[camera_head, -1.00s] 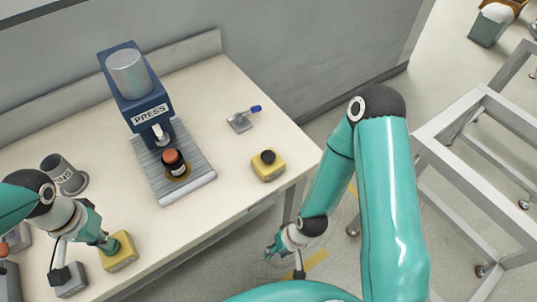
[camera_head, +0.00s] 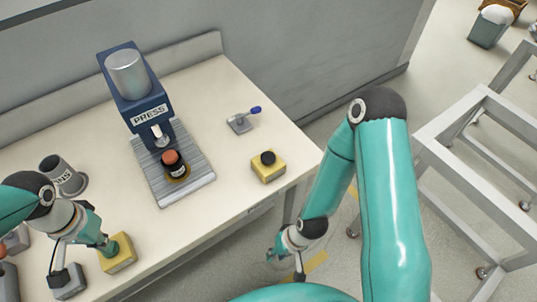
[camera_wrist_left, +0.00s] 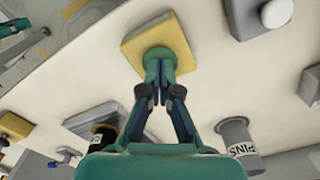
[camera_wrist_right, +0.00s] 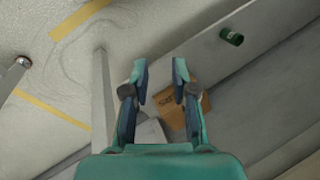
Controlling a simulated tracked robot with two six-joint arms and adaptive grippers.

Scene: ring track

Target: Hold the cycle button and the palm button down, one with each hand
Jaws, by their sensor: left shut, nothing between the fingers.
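A yellow box (camera_head: 122,262) with a green button (camera_wrist_left: 158,54) on top is at the left front of the bench; it also shows in the left wrist view (camera_wrist_left: 183,45). My left gripper (camera_head: 108,247) is shut and empty, its fingertips at the green button. I cannot tell if the button is pressed in. A second yellow box (camera_head: 270,172) with a black button (camera_head: 268,157) sits near the bench's right edge, with nothing on it. My right gripper (camera_head: 276,250) is open and empty, off the bench's front edge over the floor, apart from the black button.
A blue press (camera_head: 133,85) stands at the back, with a red-topped black jar (camera_head: 172,165) on its ribbed plate. A blue-handled lever (camera_head: 243,120) is behind the black button. A PINS cup (camera_head: 62,175) is at left. A metal frame (camera_head: 465,130) stands at right.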

